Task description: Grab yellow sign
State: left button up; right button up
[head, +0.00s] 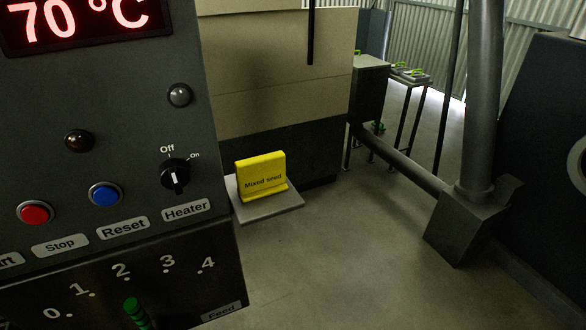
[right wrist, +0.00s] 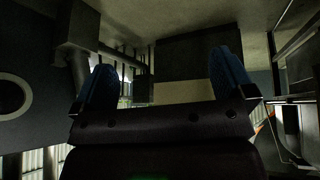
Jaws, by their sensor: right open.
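The yellow sign (head: 262,176) reads "Mixed seed". In the head view it stands upright on a small grey plate (head: 272,210) low beside the control panel, against a dark box front. No gripper is near it in the head view. My right gripper (right wrist: 163,82) shows in the right wrist view with its two blue fingers wide apart and nothing between them. The sign cannot be made out in the right wrist view. My left gripper is not in view.
A grey control panel (head: 110,150) with buttons and a heater knob fills the left. A pipe (head: 481,100) ends in a metal box (head: 466,222) at the right. A small table (head: 408,80) stands farther back. The floor (head: 350,250) right of the sign is clear.

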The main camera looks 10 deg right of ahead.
jog(key=s+r+g+p, duration=0.1)
jog(key=s+r+g, duration=0.15)
jog(key=r, duration=0.25)
jog(key=n+t+y, duration=0.3)
jog(key=t+y, duration=0.3)
jog(key=t, duration=0.8)
send_near(262, 164)
jog(key=w, duration=0.2)
jog(key=x, duration=0.5)
jog(key=shift+w+a+f+p, duration=0.1)
jog(key=shift+a+p, duration=0.15)
jog(key=shift+p, duration=0.05)
jog(key=shift+p+x, duration=0.7)
jog(key=shift+x, duration=1.4)
jog(key=shift+w+a, duration=0.25)
jog(key=shift+w, duration=0.35)
